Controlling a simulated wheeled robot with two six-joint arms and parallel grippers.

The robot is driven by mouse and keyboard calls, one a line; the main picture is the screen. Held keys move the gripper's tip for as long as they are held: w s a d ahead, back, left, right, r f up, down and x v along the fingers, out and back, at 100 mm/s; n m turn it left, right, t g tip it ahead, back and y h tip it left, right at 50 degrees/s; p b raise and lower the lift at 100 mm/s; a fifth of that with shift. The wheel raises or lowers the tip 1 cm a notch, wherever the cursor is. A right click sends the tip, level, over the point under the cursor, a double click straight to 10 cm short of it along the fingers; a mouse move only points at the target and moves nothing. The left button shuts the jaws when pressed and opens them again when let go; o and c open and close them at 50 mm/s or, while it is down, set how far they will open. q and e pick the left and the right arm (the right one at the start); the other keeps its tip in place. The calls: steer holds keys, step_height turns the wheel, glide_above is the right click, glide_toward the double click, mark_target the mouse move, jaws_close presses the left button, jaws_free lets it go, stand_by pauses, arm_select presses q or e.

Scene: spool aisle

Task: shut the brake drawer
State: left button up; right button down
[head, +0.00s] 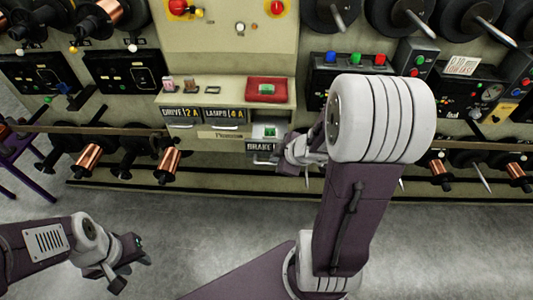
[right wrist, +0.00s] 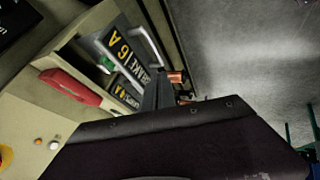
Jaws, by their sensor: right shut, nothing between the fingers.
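The brake drawer (head: 269,131) sticks out of the cabinet front at the lower right of the drawer group, with a green-topped item inside. In the right wrist view its front (right wrist: 130,50) carries a "BRAKE 6 A" label and a pale bar handle (right wrist: 152,36). My right gripper (head: 283,153) is shut and empty at the drawer's front right; its dark fingers (right wrist: 158,92) show beside the label. Whether they touch the drawer front is unclear. My left gripper (head: 132,270) hangs low over the floor, far from the drawer; its jaw opening is unclear.
The drive drawer (head: 181,120) and lamps drawer (head: 225,120) look flush with the cabinet. A red box (head: 269,91) with a green part sits on the ledge above. Copper spools (head: 169,163) and a long rail flank the cabinet. The grey floor (head: 215,215) in front is clear.

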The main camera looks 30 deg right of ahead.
mark_target(262, 164)
steer(key=x, duration=1)
steer(key=shift+s+d+f, duration=0.1)
steer(key=shift+s+f, duration=0.15)
steer(key=shift+f, duration=0.1)
steer(key=shift+w+d+r+p, duration=0.3)
steer(key=shift+w+d+p, duration=0.1)
steer(key=shift+w+p, duration=0.2)
steer(key=shift+w+d+r+p, duration=0.3)
steer(key=shift+w+d+p, duration=0.1)
steer(key=shift+w+p, duration=0.2)
steer(key=shift+w+d, duration=0.3)
steer(key=shift+w, duration=0.1)
steer(key=shift+f, duration=0.1)
steer(key=shift+w, duration=0.1)
